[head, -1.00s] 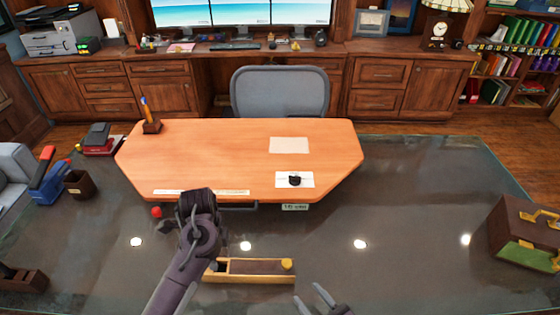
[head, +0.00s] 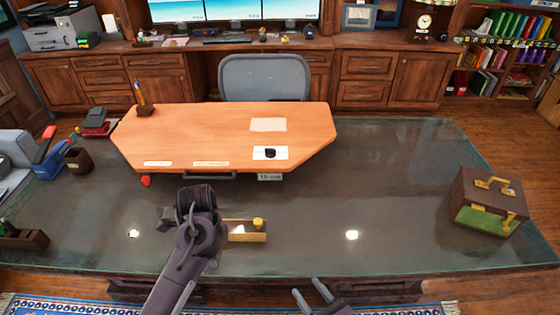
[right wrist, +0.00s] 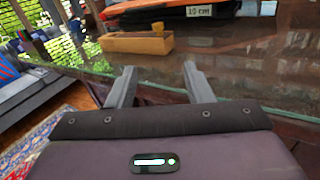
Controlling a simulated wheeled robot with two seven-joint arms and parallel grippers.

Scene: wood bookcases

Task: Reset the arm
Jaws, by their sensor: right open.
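My right gripper (head: 312,294) is at the bottom of the head view, with two grey fingers apart and nothing between them. In the right wrist view its open fingers (right wrist: 158,82) point toward the edge of the glass-topped desk (right wrist: 240,82), and the space between them is empty. My left arm rises from the bottom of the head view over the desk (head: 400,200). The dark end of the left arm (head: 196,200) is up beside a small wooden box, and its fingers cannot be made out.
The wooden box (head: 254,237) with a yellow knob lies on the desk, partly behind my left arm. An orange tabletop piece (head: 210,135) lies farther back. A brown-green case (head: 488,203) stands at the right. The right middle of the desk is clear. A chair (head: 265,78) stands behind.

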